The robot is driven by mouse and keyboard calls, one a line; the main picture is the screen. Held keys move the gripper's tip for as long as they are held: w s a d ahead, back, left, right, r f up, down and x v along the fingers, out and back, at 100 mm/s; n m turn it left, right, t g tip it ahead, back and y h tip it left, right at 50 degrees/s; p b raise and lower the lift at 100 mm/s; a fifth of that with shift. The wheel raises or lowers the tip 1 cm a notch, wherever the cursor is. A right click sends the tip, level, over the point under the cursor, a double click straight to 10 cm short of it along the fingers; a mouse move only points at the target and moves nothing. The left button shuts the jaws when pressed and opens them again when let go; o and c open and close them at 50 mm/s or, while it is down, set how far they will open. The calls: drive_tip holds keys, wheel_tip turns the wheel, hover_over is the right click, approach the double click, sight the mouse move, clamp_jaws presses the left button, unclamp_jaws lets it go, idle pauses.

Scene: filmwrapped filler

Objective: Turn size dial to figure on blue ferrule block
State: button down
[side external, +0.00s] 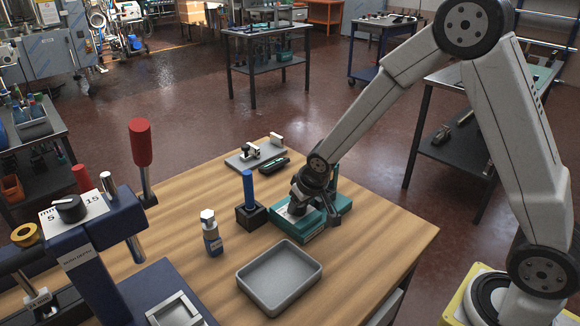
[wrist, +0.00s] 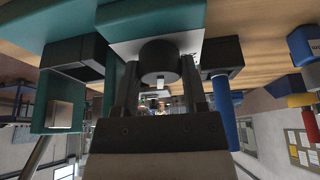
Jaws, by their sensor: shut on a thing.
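A black round dial (wrist: 159,58) stands on a white plate (wrist: 192,42) on a teal device, which also shows in the side view (side external: 325,218). My gripper (side external: 302,207) is down at this device. In the wrist view its fingers (wrist: 160,84) stand on both sides of the dial and are shut on it. A pale mark shows on the dial; the plate's figures cannot be read. A dark block (side external: 252,217) with an upright blue rod (side external: 248,187) stands just left of the device. Its figure is not legible.
A grey tray (side external: 280,278) lies in front, with a small bottle (side external: 210,232) to its left. A navy press (side external: 85,265) with another black knob (side external: 70,208) and a red-handled lever (side external: 141,143) stands at the left. A grey fixture (side external: 257,153) lies behind. The table's right part is clear.

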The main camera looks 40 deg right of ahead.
drive_tip(key=shift+n+y, duration=0.8)
drive_tip(key=shift+n, duration=1.2)
drive_tip(key=shift+c, duration=0.7)
unclamp_jaws()
drive_tip(key=shift+m+h, duration=0.6)
drive_tip(key=shift+m, duration=1)
drive_tip(key=shift+m+h, duration=0.6)
drive_tip(key=shift+m, duration=1)
drive_tip(key=shift+a+m+g+h, duration=0.1)
drive_tip(key=shift+m+g+h, duration=0.2)
drive_tip(key=shift+m, duration=0.6)
